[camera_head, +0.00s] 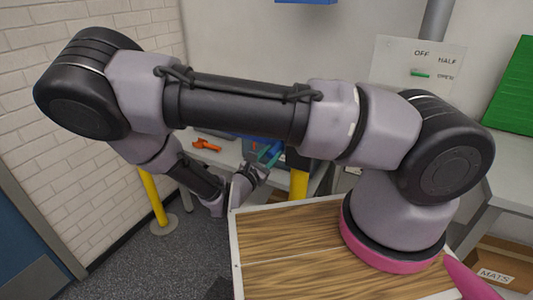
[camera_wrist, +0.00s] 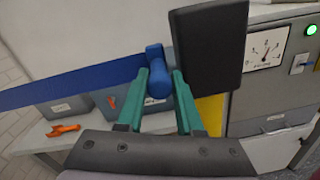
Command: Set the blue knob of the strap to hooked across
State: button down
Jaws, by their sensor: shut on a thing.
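The blue knob (camera_wrist: 156,72) is an upright cylinder at the end of the wide blue strap (camera_wrist: 75,84), which runs off to the left in the wrist view. My gripper (camera_wrist: 168,76) has green fingers, closed on the knob from both sides. In the head view my gripper (camera_head: 269,154) is small, below my forearm, and the knob cannot be made out clearly. A black block (camera_wrist: 208,55) stands just right of the knob in the wrist view. Whether it touches the knob, and any hook, cannot be told.
A grey bench (camera_wrist: 40,135) holds an orange tool (camera_wrist: 62,131) and grey-blue bins (camera_wrist: 55,112). On the right is a grey cabinet with a dial gauge (camera_wrist: 264,48) and a lit green lamp (camera_wrist: 311,30). A yellow post (camera_head: 299,184) stands near my gripper.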

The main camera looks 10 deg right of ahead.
jog(key=shift+s+d+f, duration=0.1)
jog(key=shift+s+d, duration=0.3)
jog(key=shift+d, duration=0.05)
jog(key=c, duration=0.6)
grip_release()
jog(key=shift+s+d, duration=0.1)
jog(key=shift+o, duration=0.2)
jog(key=shift+a, duration=0.2)
jog(key=v, duration=1)
jog(key=shift+s, duration=0.2)
jog(key=shift+a, duration=0.1)
